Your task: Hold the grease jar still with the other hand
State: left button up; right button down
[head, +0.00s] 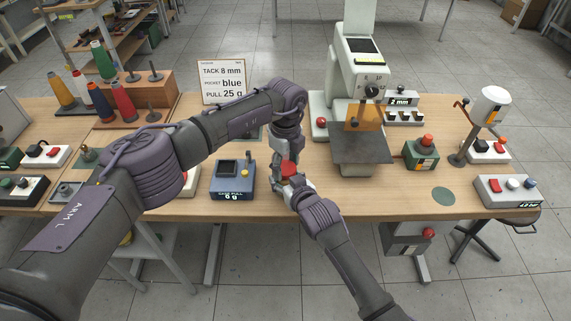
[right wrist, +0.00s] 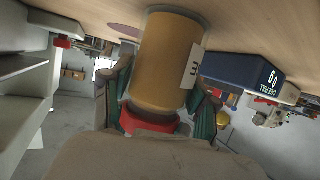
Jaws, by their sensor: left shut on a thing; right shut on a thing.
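The grease jar is an amber cylinder with a white label and a red lid; its body (right wrist: 168,62) fills the middle of the right wrist view, which is upside down. The red lid (head: 288,168) shows between my two grippers in the head view, and also in the wrist view (right wrist: 148,122). My right gripper (head: 287,186) is shut on the jar, with green-padded fingers on both sides (right wrist: 165,108). My left gripper (head: 281,158) reaches down from above and is shut at the lid. Its fingertips are partly hidden. The jar's body is mostly hidden in the head view.
A blue case-pull box (head: 233,180) stands left of the jar. A sign (head: 222,82) stands behind my left arm. A pale machine (head: 358,75) with a dark plate (head: 362,150) stands to the right. Thread cones (head: 102,60) are at the left. The table front right of my grippers is clear.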

aim_at(285, 168)
pick_arm(q)
jog(key=shift+r, duration=0.15)
jog(key=shift+r, duration=0.9)
jog(key=shift+r, duration=2)
pick_arm(e)
jog(key=shift+c, duration=1.1)
grip_release()
